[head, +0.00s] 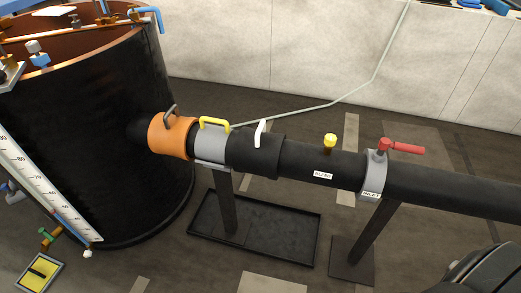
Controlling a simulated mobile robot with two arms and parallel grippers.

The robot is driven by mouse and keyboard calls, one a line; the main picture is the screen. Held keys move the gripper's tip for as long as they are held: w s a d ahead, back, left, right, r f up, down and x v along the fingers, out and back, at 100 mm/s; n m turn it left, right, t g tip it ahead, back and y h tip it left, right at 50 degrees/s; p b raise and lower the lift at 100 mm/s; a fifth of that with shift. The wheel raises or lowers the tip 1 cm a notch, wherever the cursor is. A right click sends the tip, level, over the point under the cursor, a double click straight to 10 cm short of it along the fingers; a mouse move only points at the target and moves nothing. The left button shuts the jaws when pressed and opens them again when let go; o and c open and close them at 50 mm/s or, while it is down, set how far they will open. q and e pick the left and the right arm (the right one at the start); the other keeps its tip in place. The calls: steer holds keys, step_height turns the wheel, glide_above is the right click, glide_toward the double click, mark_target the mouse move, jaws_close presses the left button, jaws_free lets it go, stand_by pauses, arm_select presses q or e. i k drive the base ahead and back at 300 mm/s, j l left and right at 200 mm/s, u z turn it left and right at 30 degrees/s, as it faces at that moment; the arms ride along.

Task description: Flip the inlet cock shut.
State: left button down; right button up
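The inlet cock (384,147) is a red valve on top of a grey collar (376,172) around the black pipe, right of centre in the head view. Its red lever (408,149) points right, roughly along the pipe. A white label reading INLET (372,195) is on the collar below it. Neither of my grippers is in view, and nothing touches the lever.
The black pipe (450,190) runs left to a large dark tank (90,130). A yellow bleed knob (330,140), a white lever (260,133), a yellow handle (214,123) and an orange collar (170,136) line it. Stands and a black tray (290,235) are below.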

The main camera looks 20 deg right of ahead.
mark_target(384, 143)
steer(key=z, duration=1.75)
steer(key=i+j+z, duration=0.15)
steer(key=i+j, duration=0.6)
steer(key=j, duration=0.1)
